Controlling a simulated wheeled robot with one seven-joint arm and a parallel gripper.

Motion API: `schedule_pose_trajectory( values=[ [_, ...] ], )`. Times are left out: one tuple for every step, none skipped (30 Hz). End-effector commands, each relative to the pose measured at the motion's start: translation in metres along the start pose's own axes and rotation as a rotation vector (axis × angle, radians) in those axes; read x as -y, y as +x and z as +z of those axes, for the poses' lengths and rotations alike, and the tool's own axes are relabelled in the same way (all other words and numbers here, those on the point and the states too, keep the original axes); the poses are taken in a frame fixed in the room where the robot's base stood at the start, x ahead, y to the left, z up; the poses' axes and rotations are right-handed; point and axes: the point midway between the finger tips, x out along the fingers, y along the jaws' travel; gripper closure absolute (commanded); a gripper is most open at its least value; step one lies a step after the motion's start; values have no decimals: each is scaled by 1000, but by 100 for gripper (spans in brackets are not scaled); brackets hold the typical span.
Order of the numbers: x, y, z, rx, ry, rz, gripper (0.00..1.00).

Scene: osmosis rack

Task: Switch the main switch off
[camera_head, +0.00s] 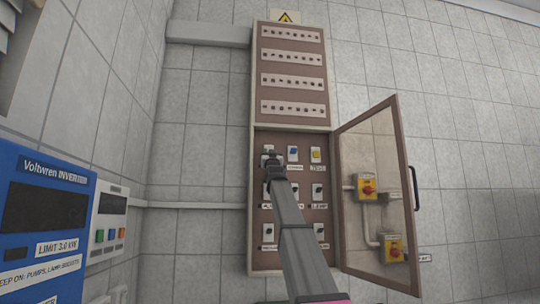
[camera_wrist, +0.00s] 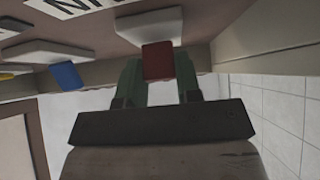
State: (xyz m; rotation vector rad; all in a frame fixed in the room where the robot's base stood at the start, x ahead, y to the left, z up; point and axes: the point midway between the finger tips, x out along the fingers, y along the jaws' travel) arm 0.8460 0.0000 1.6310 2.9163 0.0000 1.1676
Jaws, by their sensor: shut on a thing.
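The main switch has a red lever (camera_wrist: 158,60) on a white plate (camera_wrist: 150,24). Part of a label with large dark letters shows at the top of the wrist view. My gripper (camera_wrist: 160,80) is shut on the red lever, with a green finger on each side of it. In the head view my gripper (camera_head: 272,158) is at the top-left switch of the open lower cabinet (camera_head: 252,215) and hides most of that switch. Whether the lever is set on or off cannot be told.
A blue switch (camera_head: 293,150) and a yellow switch (camera_head: 316,155) sit to the right, with several black switches below. The glazed cabinet door (camera_head: 375,150) stands open at the right. A blue inverter box (camera_head: 45,225) is at the left.

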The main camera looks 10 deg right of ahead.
Motion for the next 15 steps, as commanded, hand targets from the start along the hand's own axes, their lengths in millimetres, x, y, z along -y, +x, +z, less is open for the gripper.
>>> schedule_pose_trajectory(
  values=[
    [0, 0, 0, 1, 0, 0, 92],
    [0, 0, 0, 1, 0, 0, 92],
    [0, 0, 0, 1, 0, 0, 92],
    [0, 0, 0, 1, 0, 0, 92],
    [0, 0, 0, 1, 0, 0, 92],
    [0, 0, 0, 1, 0, 0, 58],
    [0, 0, 0, 1, 0, 0, 49],
    [0, 0, 0, 1, 0, 0, 43],
    [0, 0, 0, 1, 0, 0, 43],
    [0, 0, 0, 1, 0, 0, 43],
    [0, 0, 0, 1, 0, 0, 43],
    [0, 0, 0, 1, 0, 0, 43],
    [0, 0, 0, 1, 0, 0, 43],
    [0, 0, 0, 1, 0, 0, 43],
    [0, 0, 0, 1, 0, 0, 43]
  ],
)
